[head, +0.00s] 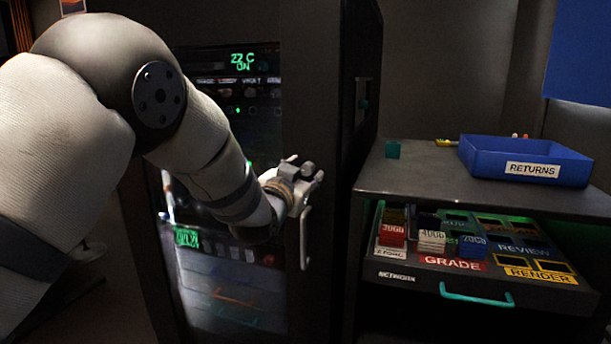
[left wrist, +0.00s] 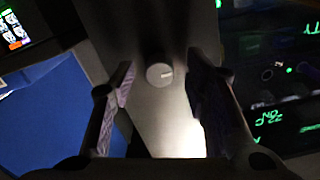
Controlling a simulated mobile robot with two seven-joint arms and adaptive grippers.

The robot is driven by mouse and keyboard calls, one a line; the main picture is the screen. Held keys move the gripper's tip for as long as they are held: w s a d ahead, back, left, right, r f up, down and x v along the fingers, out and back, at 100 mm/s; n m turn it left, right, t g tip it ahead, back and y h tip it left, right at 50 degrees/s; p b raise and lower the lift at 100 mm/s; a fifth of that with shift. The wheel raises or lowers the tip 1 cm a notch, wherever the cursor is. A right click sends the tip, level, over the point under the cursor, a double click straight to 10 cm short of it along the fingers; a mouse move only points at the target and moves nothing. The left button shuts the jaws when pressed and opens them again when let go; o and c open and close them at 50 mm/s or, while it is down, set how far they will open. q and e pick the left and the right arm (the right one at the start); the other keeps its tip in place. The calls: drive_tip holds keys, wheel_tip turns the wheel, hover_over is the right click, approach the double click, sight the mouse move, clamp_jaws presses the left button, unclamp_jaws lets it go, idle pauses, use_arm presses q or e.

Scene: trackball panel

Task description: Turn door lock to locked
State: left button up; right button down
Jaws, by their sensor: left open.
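The door lock is a small round pale knob (left wrist: 159,74) with a short dark mark, on the grey door frame in the left wrist view. The mark looks roughly level in that picture. My left gripper (left wrist: 162,82) is open, with one finger on each side of the knob and no visible contact. In the head view my left gripper (head: 306,170) is at the right-hand frame of the dark cabinet door (head: 308,90), just above a pale upright handle (head: 305,242). The knob is hidden there behind the gripper. My right gripper is not in view.
The door's glass panel (head: 225,285) shows lit shelves.

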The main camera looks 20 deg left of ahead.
use_arm(q)
drive_tip(key=shift+w+r, duration=0.15)
drive_tip(key=shift+r, duration=0.05)
clamp_jaws()
